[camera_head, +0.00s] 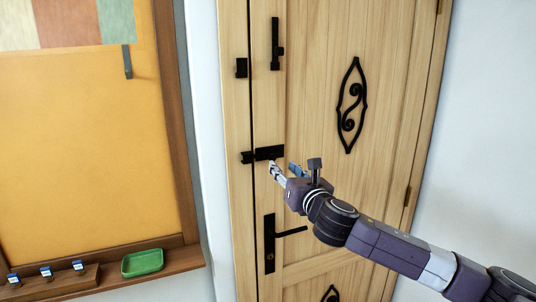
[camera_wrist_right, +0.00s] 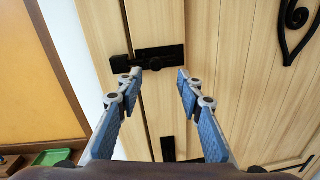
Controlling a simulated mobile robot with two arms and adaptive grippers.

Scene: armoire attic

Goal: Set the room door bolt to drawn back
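The black bolt (camera_head: 269,153) is mounted level on the pale wooden door (camera_head: 320,200), next to a small black keeper (camera_head: 247,157) on the strip left of the seam. In the right wrist view the bolt (camera_wrist_right: 165,54) has a small round knob on its lower edge, and the keeper (camera_wrist_right: 121,65) sits close at its left. I cannot tell whether the rod crosses the seam. My right gripper (camera_head: 281,168) is just below and right of the bolt. In the wrist view its fingers (camera_wrist_right: 158,78) are apart and empty, on either side below the knob. My left gripper is not in view.
A black upright latch (camera_head: 275,45) with its own keeper (camera_head: 241,67) is higher on the door. A black lever handle (camera_head: 289,232) sits below my gripper. An orange board (camera_head: 85,150) and a green tray (camera_head: 142,263) are at the left.

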